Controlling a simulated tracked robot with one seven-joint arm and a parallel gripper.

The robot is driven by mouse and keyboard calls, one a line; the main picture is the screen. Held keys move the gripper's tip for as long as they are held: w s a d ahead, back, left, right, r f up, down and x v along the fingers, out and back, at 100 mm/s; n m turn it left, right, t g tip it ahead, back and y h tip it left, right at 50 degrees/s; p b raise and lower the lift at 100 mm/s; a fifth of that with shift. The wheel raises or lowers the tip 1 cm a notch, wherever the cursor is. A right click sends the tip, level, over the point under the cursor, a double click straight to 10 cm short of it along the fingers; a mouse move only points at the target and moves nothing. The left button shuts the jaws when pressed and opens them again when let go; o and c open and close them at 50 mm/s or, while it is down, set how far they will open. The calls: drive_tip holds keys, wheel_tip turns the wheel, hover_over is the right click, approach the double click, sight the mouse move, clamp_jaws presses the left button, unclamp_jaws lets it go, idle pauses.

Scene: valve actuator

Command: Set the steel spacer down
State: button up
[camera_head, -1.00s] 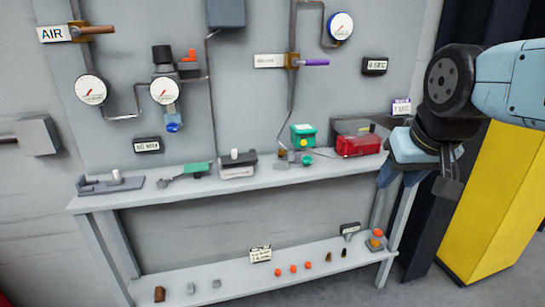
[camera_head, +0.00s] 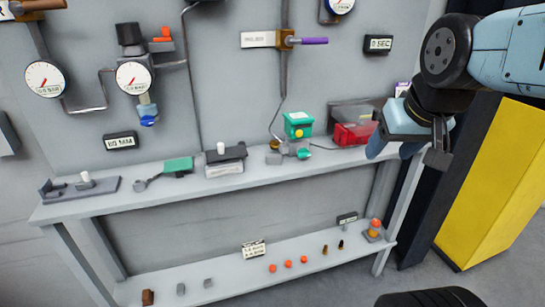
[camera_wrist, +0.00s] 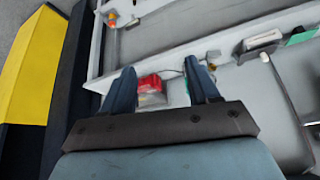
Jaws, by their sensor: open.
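My gripper (camera_head: 394,153) is open, in front of the right end of the upper shelf (camera_head: 120,203). In the wrist view its two fingers (camera_wrist: 160,68) stand apart with nothing held between them. A red box (camera_wrist: 150,84) shows behind the gap, apart from the fingers. I cannot tell for sure which thing is the steel spacer. Two small grey blocks sit on the lower shelf at the left, one (camera_head: 181,289) beside the other (camera_head: 208,283). Pale upright cylinders show on the upper shelf, one on a grey fixture (camera_head: 95,186) and one above a dark-topped block (camera_head: 225,165).
The red box (camera_head: 354,134) and a green box (camera_head: 298,124) stand on the upper shelf. Orange pieces (camera_head: 288,264) and a brown block (camera_head: 148,297) lie on the lower shelf. Gauges and pipes line the wall. A yellow cabinet (camera_head: 495,185) stands at right. Open shelf lies between items.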

sight(273, 159)
drive_tip(key=o, duration=0.5)
drive_tip(key=w+a+y, duration=0.1)
drive_tip(key=w+a, duration=0.2)
drive_tip(key=w, duration=0.1)
drive_tip(key=w+a+f+t+y, duration=0.1)
drive_tip(key=w+a, duration=0.2)
drive_tip(key=w, duration=0.1)
drive_tip(key=w+a+f+t+y, duration=0.1)
drive_tip(key=w+a, duration=0.2)
drive_tip(key=w, duration=0.2)
drive_tip(key=shift+a+f, duration=0.1)
drive_tip(key=shift+a, duration=0.3)
drive_tip(key=shift+o, duration=0.2)
drive_tip(key=w+a+f+m+t+h, duration=0.2)
drive_tip(key=w+a+f+m+t, duration=0.15)
drive_tip(key=w+a+f, duration=0.8)
drive_tip(key=s+a+f+t+h, duration=0.3)
drive_tip(key=f+t+h, duration=0.1)
drive_tip(key=f+h, duration=0.25)
drive_tip(key=x, duration=0.8)
drive_tip(key=shift+w+f, duration=0.15)
drive_tip(key=shift+f, duration=0.05)
drive_tip(key=shift+f+x, duration=0.15)
drive_tip(key=shift+x, duration=1.2)
drive_tip(key=shift+f+x, duration=0.15)
drive_tip(key=shift+x, duration=1.15)
